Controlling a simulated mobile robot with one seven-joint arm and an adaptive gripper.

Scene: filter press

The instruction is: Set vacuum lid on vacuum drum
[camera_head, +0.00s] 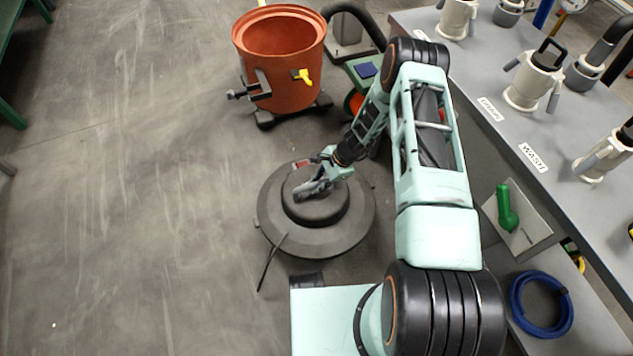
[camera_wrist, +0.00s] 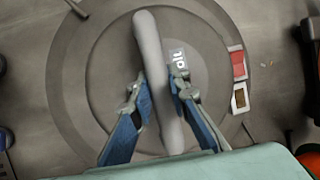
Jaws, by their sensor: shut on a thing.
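The vacuum lid (camera_head: 350,231) is a round dark grey disc with a raised middle, low near the floor in the head view; I cannot tell if it touches the floor. In the wrist view the lid (camera_wrist: 85,130) fills most of the picture, with its bar handle (camera_wrist: 150,50) running up the middle. My gripper (camera_head: 305,190) is on top of the lid, and its blue-padded fingers (camera_wrist: 158,95) are shut on the handle from both sides. The vacuum drum (camera_head: 285,82) is an orange, open-topped tub on a dark wheeled base, behind the lid and apart from it.
A grey bench (camera_head: 470,85) with several pale fittings runs along the right. A blue hose coil (camera_head: 541,304) lies on its lower shelf. A black hose (camera_head: 350,12) stands just right of the drum. The floor (camera_head: 130,180) to the left is clear.

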